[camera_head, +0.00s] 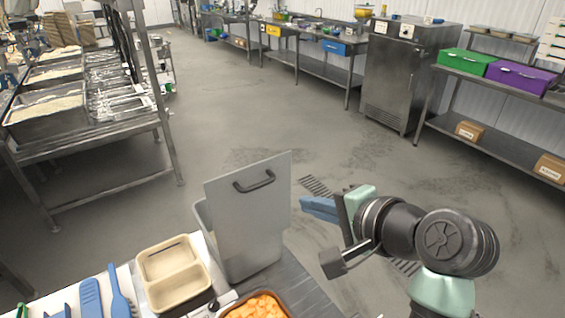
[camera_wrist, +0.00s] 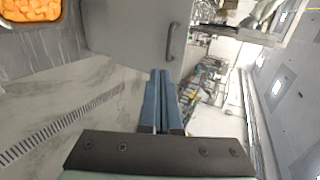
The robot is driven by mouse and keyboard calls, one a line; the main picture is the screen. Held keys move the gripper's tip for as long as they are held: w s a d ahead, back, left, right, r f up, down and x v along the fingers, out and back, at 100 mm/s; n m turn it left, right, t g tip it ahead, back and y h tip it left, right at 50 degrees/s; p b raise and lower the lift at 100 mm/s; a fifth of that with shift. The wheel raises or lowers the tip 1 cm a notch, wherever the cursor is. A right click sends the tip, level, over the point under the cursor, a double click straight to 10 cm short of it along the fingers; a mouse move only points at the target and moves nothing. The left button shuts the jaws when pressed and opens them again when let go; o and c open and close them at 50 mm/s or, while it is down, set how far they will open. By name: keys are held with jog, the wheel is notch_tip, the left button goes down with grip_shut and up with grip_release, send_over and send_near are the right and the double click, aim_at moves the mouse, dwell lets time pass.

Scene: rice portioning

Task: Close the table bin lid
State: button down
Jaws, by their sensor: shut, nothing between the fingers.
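The table bin (camera_head: 250,263) is a grey metal box on the near table. Its lid (camera_head: 225,205) stands upright, open, with a dark handle (camera_head: 254,182) near its top edge. In the wrist view the lid (camera_wrist: 125,30) fills the upper middle, and its handle (camera_wrist: 173,42) is beyond my fingertips. My gripper (camera_head: 305,205) is to the right of the lid, with its blue fingers pointing left towards it. In the wrist view the gripper (camera_wrist: 160,75) has its two blue fingers together and empty. The fingers look apart from the lid.
A two-compartment beige tray (camera_head: 172,272) stands left of the bin. A pan of orange cubes (camera_head: 258,306) is in front of it. Blue utensils (camera_head: 120,290) lie at the table's left. The floor behind the bin is clear. A steel rack (camera_head: 85,140) stands at the left.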

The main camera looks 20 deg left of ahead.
jog(key=p, duration=0.4)
send_near(261, 186)
jog(key=x, duration=0.5)
jog(key=shift+p+x, duration=0.35)
jog(key=shift+x, duration=0.4)
